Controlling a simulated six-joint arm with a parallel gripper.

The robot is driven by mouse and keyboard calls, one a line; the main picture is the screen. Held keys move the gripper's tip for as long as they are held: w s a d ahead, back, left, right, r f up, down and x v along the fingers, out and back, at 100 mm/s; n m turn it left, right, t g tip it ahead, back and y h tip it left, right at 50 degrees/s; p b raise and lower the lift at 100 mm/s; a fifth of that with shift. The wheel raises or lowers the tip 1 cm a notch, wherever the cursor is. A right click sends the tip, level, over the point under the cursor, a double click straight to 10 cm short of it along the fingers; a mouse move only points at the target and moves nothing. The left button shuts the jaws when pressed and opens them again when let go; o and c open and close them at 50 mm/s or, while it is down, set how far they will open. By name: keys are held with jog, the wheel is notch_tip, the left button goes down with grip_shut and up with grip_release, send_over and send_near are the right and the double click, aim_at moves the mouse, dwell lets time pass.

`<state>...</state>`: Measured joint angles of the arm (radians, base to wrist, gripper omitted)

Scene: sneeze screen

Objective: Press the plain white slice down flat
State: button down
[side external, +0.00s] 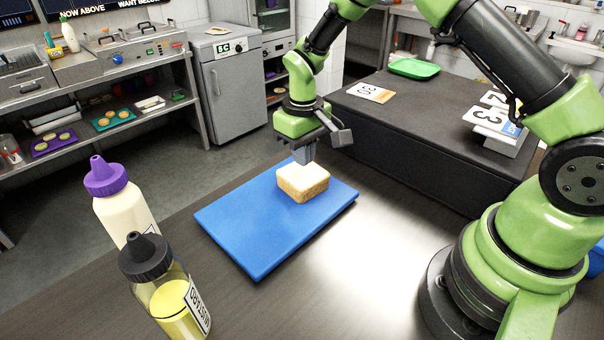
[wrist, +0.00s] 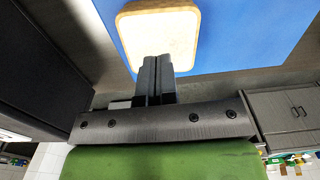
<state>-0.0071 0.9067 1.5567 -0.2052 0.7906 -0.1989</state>
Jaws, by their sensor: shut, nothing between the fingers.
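A slice of bread with a plain white top and brown crust (side external: 302,184) lies on the blue cutting board (side external: 247,232), toward its far right part. It looks thick in the side view, and whether other layers lie under it I cannot tell. My gripper (side external: 304,157) points down at the slice's far edge, with its fingers shut and empty. In the wrist view the fingertips (wrist: 154,60) overlap the near edge of the slice (wrist: 158,32). Whether they touch its top or hover just above it I cannot tell.
A white bottle with a purple cap (side external: 122,203) and a mustard bottle (side external: 167,290) stand at the front left. The table right of the board is clear.

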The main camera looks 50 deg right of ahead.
jog(key=shift+r, duration=1.8)
jog(key=shift+r, duration=0.4)
jog(key=s+a+r+m+t+y, duration=0.1)
jog(key=s+r+m+t, duration=0.15)
jog(key=s+r, duration=0.55)
jog(key=s+a+r+m+t, duration=0.1)
jog(key=s+r+t, duration=0.2)
jog(key=s+r, duration=0.55)
jog(key=shift+m+t+y, duration=0.25)
jog(key=shift+t+y, duration=0.25)
jog(key=shift+t, duration=0.35)
jog(key=s, duration=0.1)
jog(key=s+r, duration=0.1)
jog(key=s, duration=0.1)
jog(key=s+r, duration=0.1)
jog(key=s, duration=0.1)
jog(key=shift+s+a, duration=0.2)
jog(key=shift+s, duration=0.05)
